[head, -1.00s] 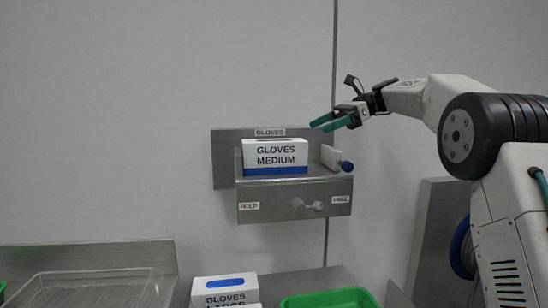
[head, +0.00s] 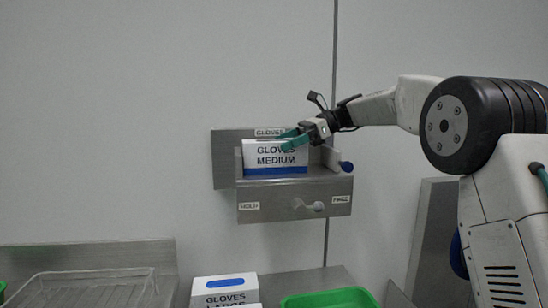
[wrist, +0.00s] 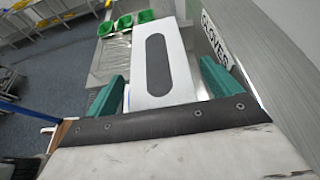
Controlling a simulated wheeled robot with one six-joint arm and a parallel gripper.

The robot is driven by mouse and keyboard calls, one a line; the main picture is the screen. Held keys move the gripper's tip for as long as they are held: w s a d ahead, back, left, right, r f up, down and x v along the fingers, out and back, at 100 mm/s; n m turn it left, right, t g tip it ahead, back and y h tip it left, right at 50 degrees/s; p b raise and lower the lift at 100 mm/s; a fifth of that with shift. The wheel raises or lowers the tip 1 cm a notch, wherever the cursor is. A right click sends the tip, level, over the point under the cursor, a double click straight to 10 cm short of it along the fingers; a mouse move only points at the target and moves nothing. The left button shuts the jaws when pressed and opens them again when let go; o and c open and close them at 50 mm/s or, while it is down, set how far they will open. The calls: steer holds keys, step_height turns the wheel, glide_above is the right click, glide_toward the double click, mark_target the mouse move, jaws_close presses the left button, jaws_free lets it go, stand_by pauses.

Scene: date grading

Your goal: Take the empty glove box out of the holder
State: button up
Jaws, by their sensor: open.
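The glove box (head: 275,158), white with a blue base band and marked GLOVES MEDIUM, sits upright in the metal wall holder (head: 294,196). In the wrist view the box top (wrist: 160,32) shows a dark oval opening; its inside is too dark to make out. My gripper (head: 291,138) is open at the upper right of the box. Its green fingers (wrist: 160,86) appear on either side of the near end of the box in the wrist view. I cannot tell whether they touch it.
The holder has a blue-tipped lever (head: 346,166) on its right and a knob (head: 318,206) in front, between HOLD and FREE labels. Below stand a GLOVES LARGE box (head: 225,284), a green tray (head: 330,300) and a wire rack (head: 90,274).

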steer(key=shift+a, duration=0.1)
steer(key=c, duration=1.1)
steer(key=shift+o, duration=0.2)
